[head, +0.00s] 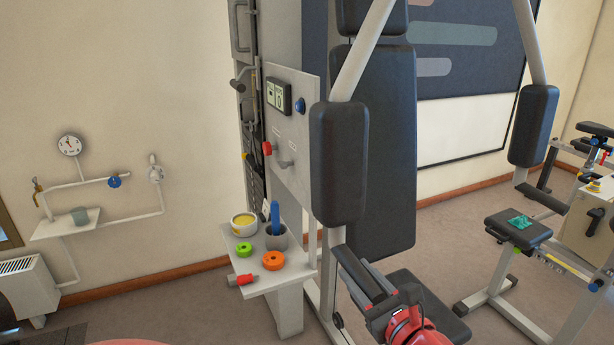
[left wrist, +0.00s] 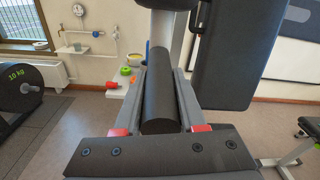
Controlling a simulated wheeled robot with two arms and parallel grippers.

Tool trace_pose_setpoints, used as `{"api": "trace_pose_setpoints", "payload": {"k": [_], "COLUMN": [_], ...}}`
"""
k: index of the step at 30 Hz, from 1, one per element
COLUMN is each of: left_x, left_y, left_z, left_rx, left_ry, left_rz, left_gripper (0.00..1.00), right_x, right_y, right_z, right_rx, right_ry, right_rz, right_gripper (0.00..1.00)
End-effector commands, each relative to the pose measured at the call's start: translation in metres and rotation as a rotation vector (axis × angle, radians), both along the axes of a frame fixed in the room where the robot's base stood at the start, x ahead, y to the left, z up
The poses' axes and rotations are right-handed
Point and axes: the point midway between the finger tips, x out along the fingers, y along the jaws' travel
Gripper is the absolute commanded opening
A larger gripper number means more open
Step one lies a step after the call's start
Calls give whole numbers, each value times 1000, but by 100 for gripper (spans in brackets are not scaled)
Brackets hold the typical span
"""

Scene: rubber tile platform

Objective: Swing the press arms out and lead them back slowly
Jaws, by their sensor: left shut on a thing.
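The chest press has two pale press arms with black pads. The left press arm (head: 362,45) carries a pad (head: 338,165), and the right press arm (head: 530,40) carries another pad (head: 533,125). My left gripper (head: 356,272) is at the lower end of the left press arm, below its pad. In the left wrist view, a black cylindrical handle (left wrist: 160,95) lies lengthwise between the grey fingers of the left gripper (left wrist: 161,78), which is shut on it. The black backrest (head: 388,130) and seat (head: 425,300) are behind. My right gripper does not show.
Another exercise machine (head: 515,230) stands at right. A radiator (head: 25,285) and pipes line the left wall.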

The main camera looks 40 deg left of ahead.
Motion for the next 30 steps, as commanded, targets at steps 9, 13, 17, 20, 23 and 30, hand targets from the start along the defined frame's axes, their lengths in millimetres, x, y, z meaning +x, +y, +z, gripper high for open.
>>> {"api": "trace_pose_setpoints", "payload": {"k": [9, 13, 17, 20, 23, 30], "left_x": [3, 3, 5, 7, 9, 15], "left_y": [1, 1, 7, 12, 18, 31], "left_z": [-1, -1, -4, -5, -7, -9], "left_rx": [6, 6, 12, 17, 21, 36], "left_ry": [1, 1, -1, -5, -7, -12], "left_rz": [-7, -7, -7, -6, -4, -6], "left_gripper": [0, 0, 0, 0, 0, 0], "right_x": [0, 0, 0, 0, 0, 0], "right_y": [0, 0, 0, 0, 0, 0], "right_z": [-2, -3, -8, -12, -16, -24], "right_rx": [0, 0, 0, 0, 0, 0], "right_ry": [0, 0, 0, 0, 0, 0], "right_rz": [0, 0, 0, 0, 0, 0], "right_gripper": [0, 0, 0, 0, 0, 0]}}
